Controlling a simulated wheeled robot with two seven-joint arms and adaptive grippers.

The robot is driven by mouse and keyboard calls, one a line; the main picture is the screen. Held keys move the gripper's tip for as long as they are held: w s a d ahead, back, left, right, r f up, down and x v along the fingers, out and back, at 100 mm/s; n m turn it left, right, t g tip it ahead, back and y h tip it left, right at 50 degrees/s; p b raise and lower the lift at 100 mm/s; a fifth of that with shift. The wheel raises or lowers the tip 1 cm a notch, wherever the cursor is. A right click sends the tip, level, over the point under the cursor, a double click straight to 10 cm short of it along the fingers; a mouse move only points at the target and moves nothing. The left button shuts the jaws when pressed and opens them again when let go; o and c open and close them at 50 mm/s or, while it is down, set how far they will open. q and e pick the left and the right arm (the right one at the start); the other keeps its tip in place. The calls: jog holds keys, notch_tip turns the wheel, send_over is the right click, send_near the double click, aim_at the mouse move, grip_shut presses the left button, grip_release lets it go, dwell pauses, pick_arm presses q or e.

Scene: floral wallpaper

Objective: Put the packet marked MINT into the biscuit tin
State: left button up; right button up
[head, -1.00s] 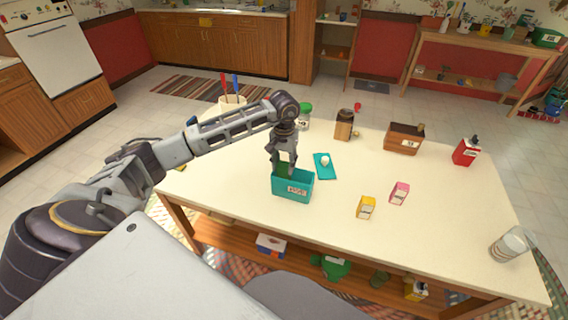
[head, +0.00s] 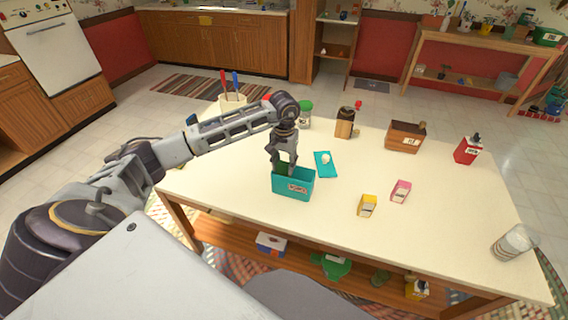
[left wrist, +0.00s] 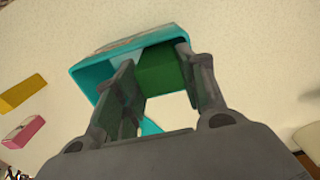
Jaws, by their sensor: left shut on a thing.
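The biscuit tin is the open teal box (head: 285,188) on the table, with a pale label on its front too blurred to read. My left gripper (head: 284,168) points down into its open top. In the left wrist view the gripper (left wrist: 165,100) is shut on a green packet (left wrist: 165,68). The packet is within the teal tin's walls (left wrist: 88,72); whether it touches the bottom is hidden. Its marking does not show, so I cannot read MINT on it. My right gripper is not in view.
A teal flat piece (head: 321,171) with a white knob-like thing lies beside the tin.

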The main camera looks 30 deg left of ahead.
pick_arm(q)
jog(key=shift+f, duration=0.3)
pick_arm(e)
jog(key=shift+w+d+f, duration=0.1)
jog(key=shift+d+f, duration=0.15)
pick_arm(q)
jog(key=o, duration=0.7)
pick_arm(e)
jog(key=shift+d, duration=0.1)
pick_arm(q)
jog(key=c, duration=0.4)
jog(key=shift+o, duration=0.2)
jog(key=shift+r, duration=0.1)
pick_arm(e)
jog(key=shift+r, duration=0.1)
pick_arm(q)
jog(key=shift+r+p, duration=0.8)
jog(key=shift+r, duration=1.05)
jog(key=shift+r+p, duration=1.2)
jog(key=shift+r, duration=1.4)
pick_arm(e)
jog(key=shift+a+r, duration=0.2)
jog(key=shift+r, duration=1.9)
pick_arm(q)
jog(key=shift+d, duration=0.15)
